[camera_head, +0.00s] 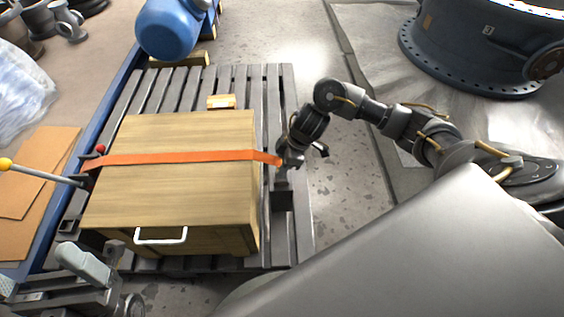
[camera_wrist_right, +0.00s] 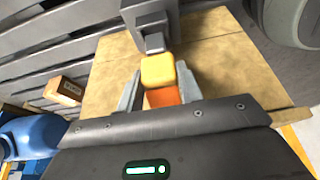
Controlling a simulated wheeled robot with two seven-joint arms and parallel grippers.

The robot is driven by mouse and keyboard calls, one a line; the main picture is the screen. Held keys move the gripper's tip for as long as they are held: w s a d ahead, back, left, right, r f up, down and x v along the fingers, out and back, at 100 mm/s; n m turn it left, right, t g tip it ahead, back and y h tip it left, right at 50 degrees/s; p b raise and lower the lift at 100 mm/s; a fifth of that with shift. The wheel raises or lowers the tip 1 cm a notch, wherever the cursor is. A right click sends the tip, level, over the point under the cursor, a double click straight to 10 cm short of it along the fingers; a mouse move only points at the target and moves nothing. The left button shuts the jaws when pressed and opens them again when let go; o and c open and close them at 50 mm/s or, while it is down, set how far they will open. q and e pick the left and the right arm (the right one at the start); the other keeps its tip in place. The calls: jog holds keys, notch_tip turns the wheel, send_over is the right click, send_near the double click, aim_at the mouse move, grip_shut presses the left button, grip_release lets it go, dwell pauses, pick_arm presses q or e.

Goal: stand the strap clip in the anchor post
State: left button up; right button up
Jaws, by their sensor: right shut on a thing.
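My right gripper (camera_head: 287,165) is shut on the strap clip at the right edge of the wooden crate. In the right wrist view, the clip's yellow body (camera_wrist_right: 158,70) sits between the two grey fingers, with orange strap (camera_wrist_right: 164,97) behind it. A grey metal block lies just beyond the yellow body; I cannot tell whether it belongs to the clip. The dark anchor post (camera_head: 283,200) stands beside the crate, just below the gripper in the head view. Whether clip and post touch is unclear. My left gripper (camera_head: 90,262) is at the lower left, its jaws unclear.
The orange strap (camera_head: 180,157) crosses the wooden crate (camera_head: 175,200), which stands on a grey slatted pallet (camera_head: 270,95). A lever with a yellow knob (camera_head: 6,164) is at the left. A small wooden block (camera_head: 221,101) and a blue motor (camera_head: 168,28) lie behind the crate.

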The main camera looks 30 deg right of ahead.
jog(key=shift+p, duration=0.35)
jog(key=shift+f, duration=0.35)
dwell(0.6)
jog(key=shift+f+p, duration=0.3)
jog(key=shift+f, duration=0.75)
dwell(1.1)
jog(key=o, duration=1.2)
jog(key=p+v, duration=0.5)
jog(key=v, duration=0.5)
jog(key=shift+r, duration=0.4)
